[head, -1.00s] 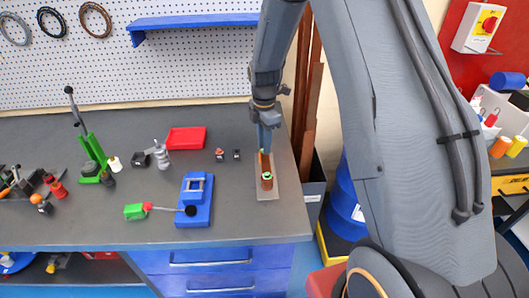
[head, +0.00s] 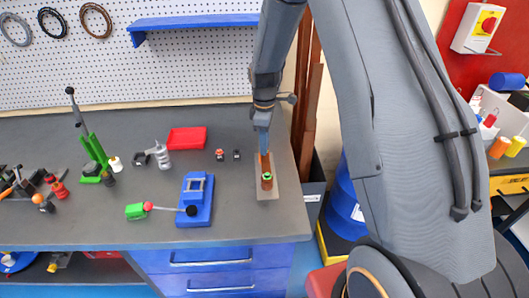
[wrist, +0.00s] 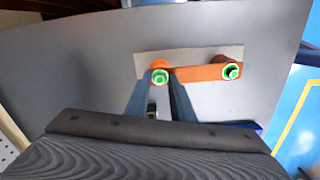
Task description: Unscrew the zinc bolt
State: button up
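Two upright copper-coloured posts with green rings stand on a flat light plate near the bench's right end (head: 265,192). The front post (head: 267,178) shows clear in the head view and at right in the wrist view (wrist: 232,71). The other post (wrist: 160,76) is at centre left in the wrist view, joined to it by an orange bar (wrist: 200,73). My gripper (head: 264,152) points down at this rear post, with a blue finger on each side of its ring. I cannot tell whether the fingers press on it. The zinc bolt itself is too small to identify.
A green press (head: 93,160) is further left. Bench between block and plate is clear.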

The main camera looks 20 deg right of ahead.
jog(key=m, duration=0.4)
jog(key=shift+m, duration=0.4)
jog(key=m, duration=0.5)
jog(key=shift+p, duration=0.3)
jog(key=m, duration=0.5)
jog(key=shift+m, duration=0.4)
